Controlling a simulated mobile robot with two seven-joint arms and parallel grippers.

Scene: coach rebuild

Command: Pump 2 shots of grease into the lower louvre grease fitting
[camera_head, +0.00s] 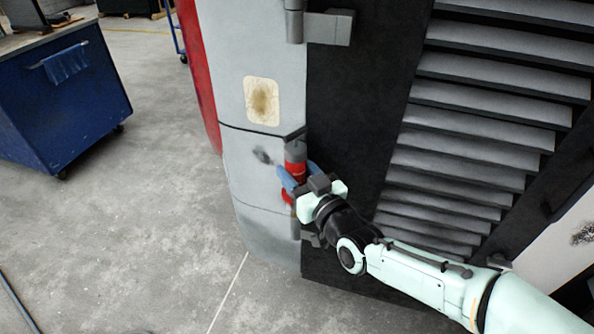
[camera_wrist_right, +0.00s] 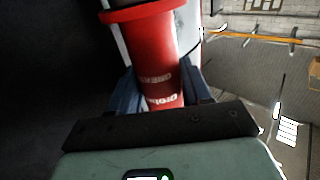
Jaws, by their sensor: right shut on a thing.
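My right gripper (camera_head: 298,180) has its blue fingers on both sides of a red grease gun (camera_head: 294,153) and is shut on it. The gun stands close against the edge of the grey coach panel, beside the dark louvred door. In the right wrist view the gun's red body (camera_wrist_right: 157,60) with pale lettering rises between the fingers (camera_wrist_right: 158,92), with a wider red collar near its top. The louvres (camera_head: 470,130) fill the right of the head view. The grease fitting cannot be made out. My left gripper is not in view.
A blue wheeled cabinet (camera_head: 85,105) with a cloth on its handle stands at the left. The grey panel (camera_head: 240,60) has a stained cream patch (camera_head: 262,101). A hinge bracket (camera_head: 328,28) juts out above. The concrete floor (camera_head: 150,220) between cabinet and coach is clear.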

